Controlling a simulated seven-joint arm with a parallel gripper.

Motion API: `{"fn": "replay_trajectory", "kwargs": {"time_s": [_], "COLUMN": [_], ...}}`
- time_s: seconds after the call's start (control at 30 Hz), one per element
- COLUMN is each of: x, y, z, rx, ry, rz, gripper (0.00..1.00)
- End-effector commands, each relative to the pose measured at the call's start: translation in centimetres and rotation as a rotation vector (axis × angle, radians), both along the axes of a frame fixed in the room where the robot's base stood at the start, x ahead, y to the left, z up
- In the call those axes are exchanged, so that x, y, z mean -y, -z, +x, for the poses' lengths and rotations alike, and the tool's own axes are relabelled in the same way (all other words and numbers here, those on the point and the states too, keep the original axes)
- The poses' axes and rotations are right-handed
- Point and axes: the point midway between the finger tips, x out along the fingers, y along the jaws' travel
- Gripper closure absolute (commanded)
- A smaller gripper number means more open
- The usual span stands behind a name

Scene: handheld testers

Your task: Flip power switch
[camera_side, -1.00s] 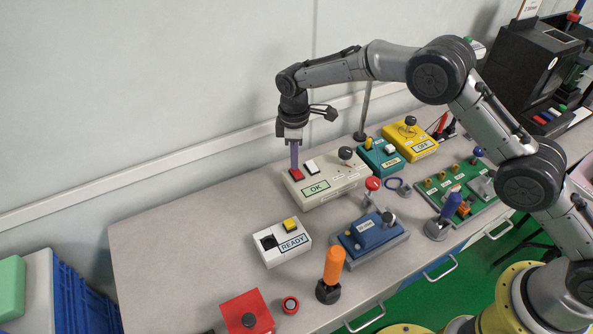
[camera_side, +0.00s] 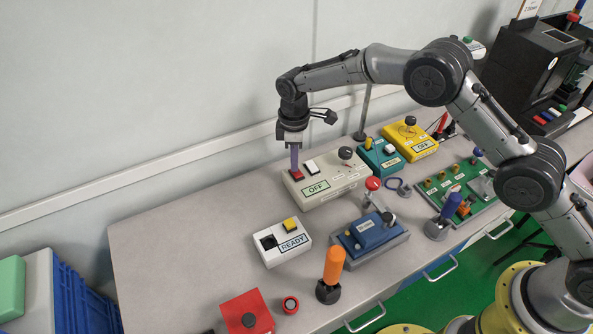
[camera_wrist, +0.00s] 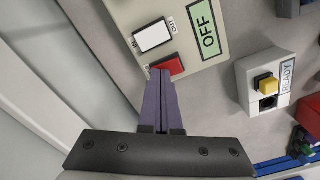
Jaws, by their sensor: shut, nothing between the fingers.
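A cream tester box (camera_side: 330,180) stands toward the back of the bench and carries a red switch (camera_side: 297,174), a white switch (camera_side: 312,167), a dark knob and a green display (camera_side: 316,188) that reads OFF. My gripper (camera_side: 295,168) is shut, with its purple fingers pointing down and their tips at the red switch. In the wrist view the fingertips (camera_wrist: 160,74) meet the near edge of the red switch (camera_wrist: 170,66) and hide part of it. The white switch (camera_wrist: 152,36) and the OFF display (camera_wrist: 208,28) are clear of the fingers.
A white READY box (camera_side: 283,242) stands in front. A blue tester (camera_side: 368,238), an orange-handled tool (camera_side: 332,270), a red-topped post (camera_side: 373,184) and a teal box (camera_side: 380,158) stand nearby. The bench left of the cream box is clear.

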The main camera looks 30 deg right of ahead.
Motion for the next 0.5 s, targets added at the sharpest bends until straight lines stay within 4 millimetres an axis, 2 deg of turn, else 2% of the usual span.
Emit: {"fn": "replay_trajectory", "kwargs": {"time_s": [0.5], "x": [0.0], "y": [-3.9], "z": [0.0], "rx": [0.001], "ry": [0.000], "rz": [0.000], "gripper": [1.00]}}
